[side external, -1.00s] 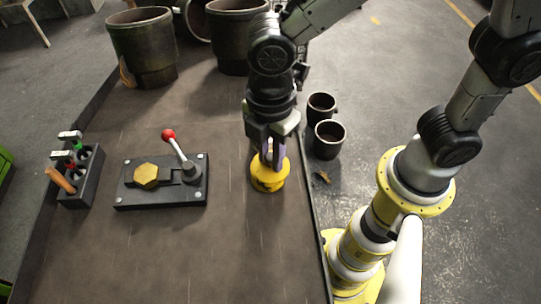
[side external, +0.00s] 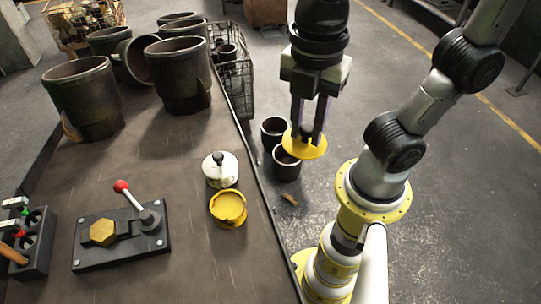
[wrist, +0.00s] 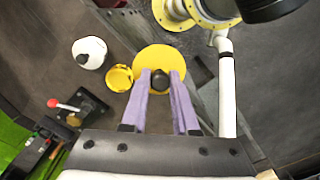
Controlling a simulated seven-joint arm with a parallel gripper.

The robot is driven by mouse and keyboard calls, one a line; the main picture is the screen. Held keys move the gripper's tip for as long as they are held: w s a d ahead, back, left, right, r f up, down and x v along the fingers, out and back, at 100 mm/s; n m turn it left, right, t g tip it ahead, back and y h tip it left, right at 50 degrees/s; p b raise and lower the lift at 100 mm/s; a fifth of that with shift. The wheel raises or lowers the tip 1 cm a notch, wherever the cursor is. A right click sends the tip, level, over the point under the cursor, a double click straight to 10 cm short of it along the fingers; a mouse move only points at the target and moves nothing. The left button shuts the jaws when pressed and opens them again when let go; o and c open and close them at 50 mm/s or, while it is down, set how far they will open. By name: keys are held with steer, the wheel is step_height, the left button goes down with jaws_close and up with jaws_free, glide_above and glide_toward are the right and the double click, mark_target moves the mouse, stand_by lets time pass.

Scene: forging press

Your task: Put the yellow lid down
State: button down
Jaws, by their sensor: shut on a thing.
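The yellow lid (side external: 307,151) is a flat disc with a dark knob. It hangs level below my gripper (side external: 306,135), whose two fingers are shut on the knob. In the wrist view the lid (wrist: 155,58) lies between and beyond the fingertips (wrist: 160,77). In the side view the lid overlaps the floor right of the table edge; its exact height is unclear. The yellow pot (side external: 228,209) stands open on the table, left of the lid, and also shows in the wrist view (wrist: 119,78).
A white pot (side external: 220,169) with a black knob stands behind the yellow pot. A fixture (side external: 120,236) with a red-knobbed lever and a tool rack (side external: 37,245) stand left. Large metal pots (side external: 88,95) fill the back. Two dark cups (side external: 286,164) are beyond the edge. The front table is bare.

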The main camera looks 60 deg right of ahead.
steer(key=s+a+f, duration=0.3)
glide_above(243, 254)
steer(key=shift+g, duration=0.3)
steer(key=f, duration=0.8)
steer(key=shift+s+d+f, duration=0.15)
steer(key=shift+d+f, duration=0.15)
steer(key=shift+f, duration=0.05)
steer(key=shift+w+a+f, duration=0.15)
steer(key=shift+a+f, duration=0.05)
steer(key=shift+f, duration=0.85)
steer(key=shift+w+a+f, duration=0.1)
steer(key=shift+a+f, duration=0.1)
steer(key=shift+f, duration=0.85)
steer(key=c, duration=0.7)
jaws_free()
steer(key=shift+f, duration=0.15)
steer(key=r, duration=1.2)
steer(key=shift+w+d+r, duration=0.15)
steer(key=shift+w+r, duration=0.05)
steer(key=shift+w, duration=0.15)
